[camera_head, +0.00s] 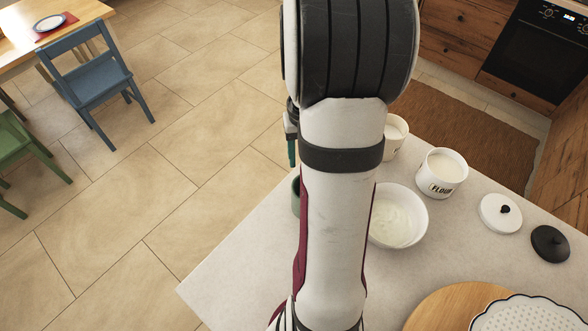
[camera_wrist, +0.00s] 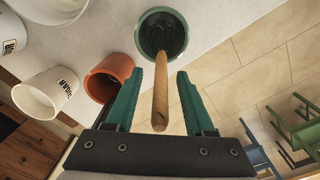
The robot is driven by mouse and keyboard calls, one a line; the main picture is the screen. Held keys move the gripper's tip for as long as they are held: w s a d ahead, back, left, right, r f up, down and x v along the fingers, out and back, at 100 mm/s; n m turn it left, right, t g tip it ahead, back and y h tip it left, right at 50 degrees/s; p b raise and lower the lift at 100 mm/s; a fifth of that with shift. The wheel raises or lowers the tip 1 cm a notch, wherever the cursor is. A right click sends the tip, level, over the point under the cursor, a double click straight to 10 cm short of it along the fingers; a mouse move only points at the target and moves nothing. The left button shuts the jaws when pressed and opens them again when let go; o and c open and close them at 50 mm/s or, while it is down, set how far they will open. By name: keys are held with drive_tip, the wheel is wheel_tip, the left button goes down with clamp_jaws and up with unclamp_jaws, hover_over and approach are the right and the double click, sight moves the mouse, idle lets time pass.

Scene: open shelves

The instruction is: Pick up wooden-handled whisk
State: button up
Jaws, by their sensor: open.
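The wooden-handled whisk (camera_wrist: 160,102) stands in a green pot (camera_wrist: 163,18) in the wrist view. Its handle points toward the camera, and its dark wires are inside the pot. My gripper (camera_wrist: 158,72) is open, with its green fingers on either side of the handle in the picture. I cannot tell whether either finger touches it. In the head view one finger of my gripper (camera_head: 291,152) shows beside my arm, above the partly hidden green pot (camera_head: 296,196). The whisk cannot be made out there.
A terracotta pot (camera_wrist: 110,76) stands beside the green pot, with a sugar canister (camera_wrist: 45,93) nearby. The counter (camera_head: 238,268) also holds a white bowl (camera_head: 400,217), a flour canister (camera_head: 441,173), lids and a round board (camera_head: 430,308). Open floor lies beyond the counter edge.

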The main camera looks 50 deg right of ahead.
drive_tip(key=shift+f, duration=0.65)
clamp_jaws()
